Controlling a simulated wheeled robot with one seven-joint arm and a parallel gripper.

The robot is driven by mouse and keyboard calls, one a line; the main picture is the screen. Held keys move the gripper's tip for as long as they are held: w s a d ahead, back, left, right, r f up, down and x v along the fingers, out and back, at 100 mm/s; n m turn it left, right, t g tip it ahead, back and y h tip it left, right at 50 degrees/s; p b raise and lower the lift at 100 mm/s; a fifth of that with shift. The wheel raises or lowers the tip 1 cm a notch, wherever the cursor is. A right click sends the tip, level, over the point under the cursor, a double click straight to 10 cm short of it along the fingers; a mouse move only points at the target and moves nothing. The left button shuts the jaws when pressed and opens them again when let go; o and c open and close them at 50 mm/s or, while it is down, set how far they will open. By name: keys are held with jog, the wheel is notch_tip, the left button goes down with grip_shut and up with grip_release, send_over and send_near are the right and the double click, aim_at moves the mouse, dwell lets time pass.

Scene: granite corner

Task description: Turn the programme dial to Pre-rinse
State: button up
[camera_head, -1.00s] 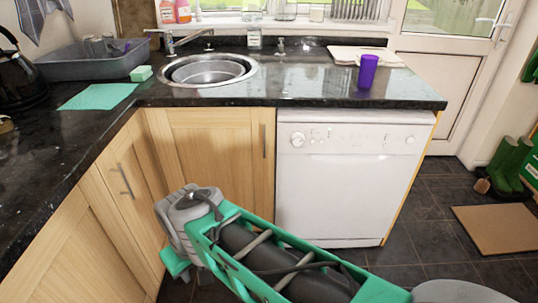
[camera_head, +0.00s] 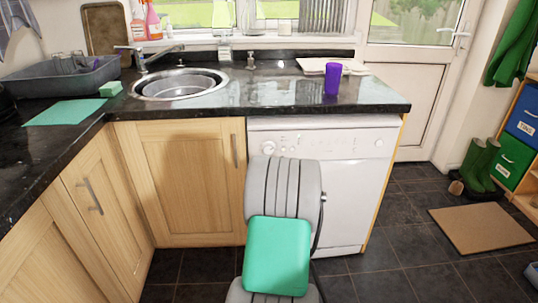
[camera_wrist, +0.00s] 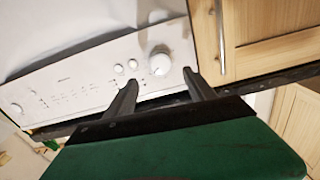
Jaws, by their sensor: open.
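The white dishwasher (camera_head: 345,180) stands under the right end of the worktop. Its round white programme dial (camera_head: 268,148) is at the left of the control panel, just above my arm in the head view. The dial also shows in the wrist view (camera_wrist: 160,62), close ahead of my gripper. My gripper (camera_wrist: 158,84) is open, with its two dark fingertips apart, one on each side of the dial in the picture. I cannot tell whether either finger touches it. The gripper itself is hidden behind my arm in the head view. The dial's markings are too small to read.
The black worktop (camera_head: 280,100) overhangs the dishwasher and carries a purple cup (camera_head: 333,80). A wooden cupboard (camera_head: 185,180) with a metal handle adjoins the dishwasher's left side. The floor to the right is clear up to a brown mat (camera_head: 485,228).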

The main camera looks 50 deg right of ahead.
aim_at(269, 150)
jog(key=x, duration=0.6)
jog(key=shift+w, duration=0.25)
jog(key=shift+c, duration=0.4)
jog(key=c, duration=1.3)
